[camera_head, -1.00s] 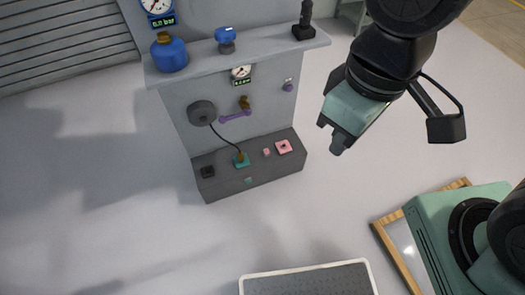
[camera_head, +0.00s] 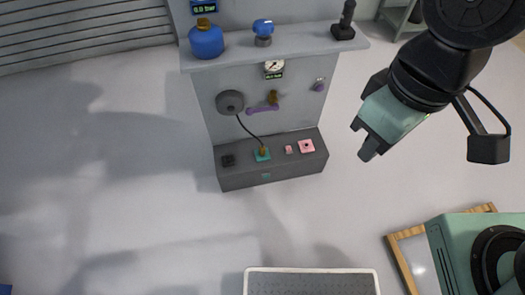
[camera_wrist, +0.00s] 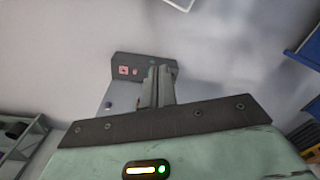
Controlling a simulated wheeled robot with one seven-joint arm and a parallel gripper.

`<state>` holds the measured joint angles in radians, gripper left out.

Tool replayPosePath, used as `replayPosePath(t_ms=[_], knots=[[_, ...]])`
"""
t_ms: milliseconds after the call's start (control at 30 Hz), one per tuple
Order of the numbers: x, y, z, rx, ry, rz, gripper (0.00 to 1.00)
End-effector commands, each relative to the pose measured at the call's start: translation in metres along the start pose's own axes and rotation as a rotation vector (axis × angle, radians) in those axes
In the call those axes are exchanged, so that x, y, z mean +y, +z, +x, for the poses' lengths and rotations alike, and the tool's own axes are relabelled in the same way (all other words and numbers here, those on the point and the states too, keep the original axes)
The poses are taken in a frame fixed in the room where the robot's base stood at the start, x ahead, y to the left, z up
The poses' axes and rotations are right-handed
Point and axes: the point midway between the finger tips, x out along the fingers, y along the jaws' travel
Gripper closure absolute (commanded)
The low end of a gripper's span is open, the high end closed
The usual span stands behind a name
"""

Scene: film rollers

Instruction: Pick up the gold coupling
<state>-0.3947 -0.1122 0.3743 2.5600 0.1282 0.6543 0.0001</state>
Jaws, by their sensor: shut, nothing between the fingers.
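Small gold pieces show on the grey station in the head view, and I cannot tell for sure which is the gold coupling. One gold piece (camera_head: 262,152) sits on a teal square at the end of a black hose, on the low dark ledge. Another gold fitting (camera_head: 272,97) is at the purple handle (camera_head: 262,108) on the upright panel. My gripper (camera_head: 369,152) is shut and empty, in the air to the right of the station in the picture, apart from it. In the wrist view my gripper's fingers (camera_wrist: 158,86) hide part of the ledge.
The station's top shelf (camera_head: 300,43) bears a blue tank (camera_head: 207,42) with a gold top, a blue valve (camera_head: 263,30) and a black joystick (camera_head: 345,22). A pink square part (camera_head: 307,146) is on the ledge. A grey mat (camera_head: 312,284) is nearer; open floor surrounds the station.

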Motion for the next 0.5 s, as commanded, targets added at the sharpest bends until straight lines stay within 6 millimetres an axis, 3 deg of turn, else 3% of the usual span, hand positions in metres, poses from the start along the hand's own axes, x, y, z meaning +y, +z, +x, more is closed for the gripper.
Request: replayPosePath(t_ms=[333,367,500], knots=[[0.0000,0.0000,0.0000,0.000,0.000,0.000,1.00],[0.0000,0.0000,0.0000,0.000,0.000,0.000,0.97],[-0.0023,-0.0026,0.0086,0.008,-0.001,0.000,0.58]])
